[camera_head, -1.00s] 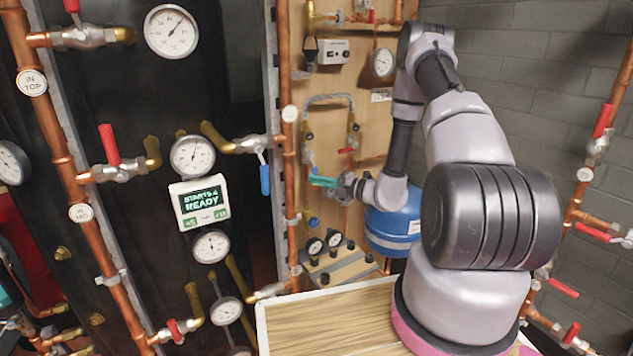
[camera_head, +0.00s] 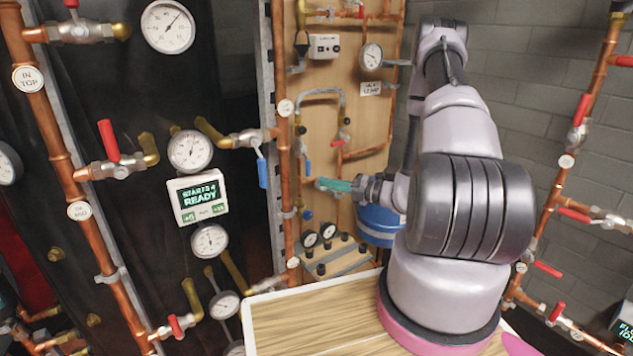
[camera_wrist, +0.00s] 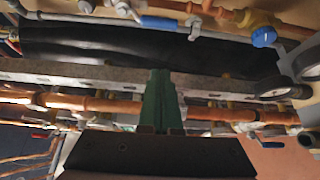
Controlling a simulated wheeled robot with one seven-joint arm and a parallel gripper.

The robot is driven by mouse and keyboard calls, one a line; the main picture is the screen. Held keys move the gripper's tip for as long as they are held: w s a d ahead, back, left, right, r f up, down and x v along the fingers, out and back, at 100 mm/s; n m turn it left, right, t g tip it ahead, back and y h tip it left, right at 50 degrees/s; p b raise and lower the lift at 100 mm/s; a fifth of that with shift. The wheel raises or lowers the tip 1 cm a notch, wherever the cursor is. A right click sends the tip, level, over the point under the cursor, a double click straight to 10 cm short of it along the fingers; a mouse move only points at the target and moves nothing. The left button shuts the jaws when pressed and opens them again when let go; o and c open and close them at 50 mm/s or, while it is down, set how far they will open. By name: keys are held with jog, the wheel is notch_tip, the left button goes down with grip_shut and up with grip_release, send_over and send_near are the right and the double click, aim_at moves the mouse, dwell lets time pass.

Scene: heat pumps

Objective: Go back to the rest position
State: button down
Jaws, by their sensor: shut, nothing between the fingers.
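My gripper (camera_head: 322,184) has green fingers and points left, in front of the wooden panel with copper pipes. In the head view the fingers look pressed together, with nothing held. In the wrist view the green fingers (camera_wrist: 160,100) show as one closed shape in the middle.
A blue tank (camera_head: 378,222) stands behind my wrist. A copper pipe (camera_head: 281,130) with a blue-handled valve (camera_head: 262,172) is left of the gripper. A display (camera_head: 198,199) reads READY. The wooden top (camera_head: 315,322) is bare. Copper pipes (camera_head: 575,150) run along the right wall.

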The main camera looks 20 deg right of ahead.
jog(key=s+a+r+n+g+h, duration=0.1)
jog(key=s+a+r+n+g, duration=0.4)
jog(key=r+n, duration=0.55)
jog(key=s+a+r+n+g, duration=0.4)
jog(key=s+r+n+g, duration=0.2)
jog(key=r+n, duration=0.4)
jog(key=s+d+r+n+t+h, duration=0.3)
jog(key=s+r+n+h, duration=0.2)
jog(key=n, duration=0.4)
jog(key=s+d+r+n+t+h, duration=0.2)
jog(key=s+r+n+t+h, duration=0.1)
jog(key=s+r+n+h, duration=0.2)
notch_tip(320, 180, up, 4)
jog(key=s+n, duration=0.2)
jog(key=n, duration=0.3)
jog(key=shift+s+d+r+t, duration=0.15)
jog(key=shift+s+d+t, duration=0.15)
jog(key=shift+d, duration=0.1)
